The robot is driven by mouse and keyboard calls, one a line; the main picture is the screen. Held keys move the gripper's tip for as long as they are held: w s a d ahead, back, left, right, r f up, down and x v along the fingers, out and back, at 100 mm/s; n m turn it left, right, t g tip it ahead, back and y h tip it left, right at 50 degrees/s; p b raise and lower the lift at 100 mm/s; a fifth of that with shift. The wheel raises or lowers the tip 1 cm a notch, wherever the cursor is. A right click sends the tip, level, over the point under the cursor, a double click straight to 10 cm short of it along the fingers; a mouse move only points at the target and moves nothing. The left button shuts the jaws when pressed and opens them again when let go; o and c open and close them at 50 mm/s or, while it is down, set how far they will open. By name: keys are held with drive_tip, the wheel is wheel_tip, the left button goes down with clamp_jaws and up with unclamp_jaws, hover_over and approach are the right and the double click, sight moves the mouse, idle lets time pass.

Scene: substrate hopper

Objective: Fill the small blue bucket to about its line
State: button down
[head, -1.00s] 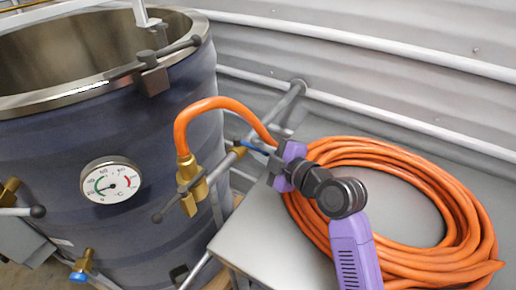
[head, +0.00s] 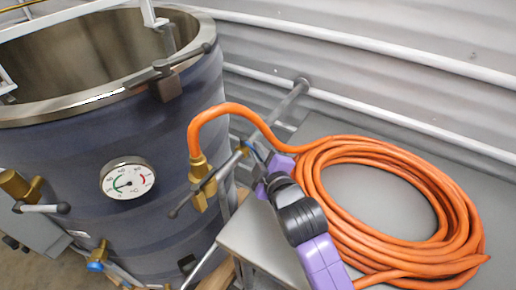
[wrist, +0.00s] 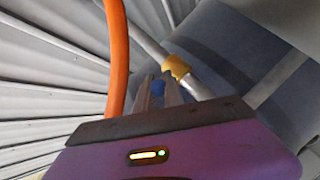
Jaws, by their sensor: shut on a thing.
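My gripper (head: 262,158) reaches a small brass fitting (head: 243,149) beside the dark blue tank. How the knob joins the fitting is hard to tell. The small blue bucket is in neither view, so its level and line are not visible. To the left, a brass valve (head: 199,172) with a grey bar handle carries the end of an orange hose (head: 205,117).
The open tank (head: 75,160) fills the left, with a dial gauge (head: 127,178) and another brass valve (head: 20,187). The orange hose coil (head: 440,190) lies on a grey tabletop (head: 255,235) at right. Grey rails (head: 400,115) run along the ribbed wall.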

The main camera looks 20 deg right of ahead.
drive_tip(key=shift+f+h, duration=0.2)
drive_tip(key=shift+h, duration=0.1)
drive_tip(key=c, duration=1.5)
unclamp_jaws()
drive_tip(key=shift+o, duration=0.2)
drive_tip(key=shift+a+r, duration=0.1)
drive_tip(key=b+v, duration=0.1)
drive_tip(key=v, duration=0.7)
